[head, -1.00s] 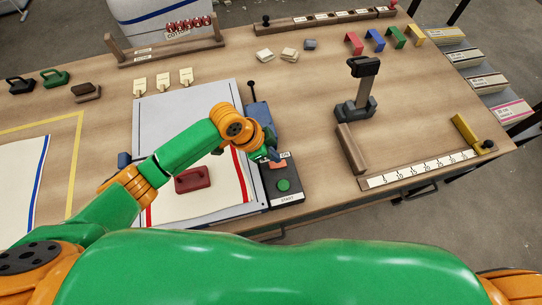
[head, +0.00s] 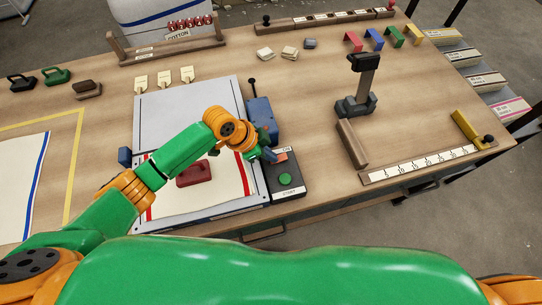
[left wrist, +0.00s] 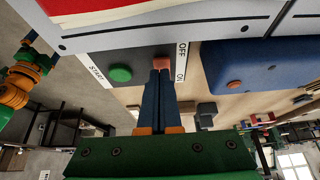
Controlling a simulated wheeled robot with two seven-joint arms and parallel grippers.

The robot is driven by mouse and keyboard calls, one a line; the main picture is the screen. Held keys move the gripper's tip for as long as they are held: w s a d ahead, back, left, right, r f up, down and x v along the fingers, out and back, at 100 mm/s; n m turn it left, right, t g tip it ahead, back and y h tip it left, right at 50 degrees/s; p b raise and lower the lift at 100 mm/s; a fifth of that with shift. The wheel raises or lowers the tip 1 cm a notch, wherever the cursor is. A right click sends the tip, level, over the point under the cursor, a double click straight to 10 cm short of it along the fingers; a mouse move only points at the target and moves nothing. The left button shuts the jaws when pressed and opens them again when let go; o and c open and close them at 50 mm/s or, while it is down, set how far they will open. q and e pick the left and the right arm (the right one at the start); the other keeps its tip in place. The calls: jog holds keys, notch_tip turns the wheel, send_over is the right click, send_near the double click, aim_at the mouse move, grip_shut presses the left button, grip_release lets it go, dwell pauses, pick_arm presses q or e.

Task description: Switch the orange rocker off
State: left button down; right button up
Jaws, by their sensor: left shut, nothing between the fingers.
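The orange rocker (head: 281,157) is on the dark control box (head: 294,173), beside the press, near its ON label. In the left wrist view the orange rocker (left wrist: 160,61) lies beside a strip marked OFF and ON. Its tilt is too small to tell. My left gripper (head: 269,154) is shut and empty, just left of the rocker in the head view. In the left wrist view the blue fingertips (left wrist: 160,72) are together and overlap the rocker's edge; I cannot tell whether they touch. My right gripper is not in view.
The green START button (head: 285,179) sits close by on the same box. The press plate (head: 190,110) and a blue block (head: 259,117) stand beside and behind it. A dark red iron-like piece (head: 194,173) lies on the cloth.

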pick_arm(q)
jog(key=shift+w+d, duration=0.3)
jog(key=shift+w, duration=0.25)
jog(key=shift+w+d+r, duration=0.1)
jog(key=shift+d, duration=0.25)
jog(key=shift+r, duration=0.1)
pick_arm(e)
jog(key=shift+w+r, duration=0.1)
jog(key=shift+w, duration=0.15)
pick_arm(q)
jog(key=shift+r, duration=0.1)
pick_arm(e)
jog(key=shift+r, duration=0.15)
pick_arm(q)
jog(key=r+p, duration=0.5)
jog(key=p, duration=0.1)
jog(key=shift+d, duration=0.2)
jog(key=shift+s+a+r+b, duration=0.1)
jog(key=shift+s+a+b, duration=0.2)
jog(key=shift+a+b, duration=0.4)
jog(key=s+a+r, duration=0.2)
jog(key=a+r, duration=0.3)
jog(key=shift+a+r+b, duration=0.3)
jog(key=shift+r+b, duration=0.05)
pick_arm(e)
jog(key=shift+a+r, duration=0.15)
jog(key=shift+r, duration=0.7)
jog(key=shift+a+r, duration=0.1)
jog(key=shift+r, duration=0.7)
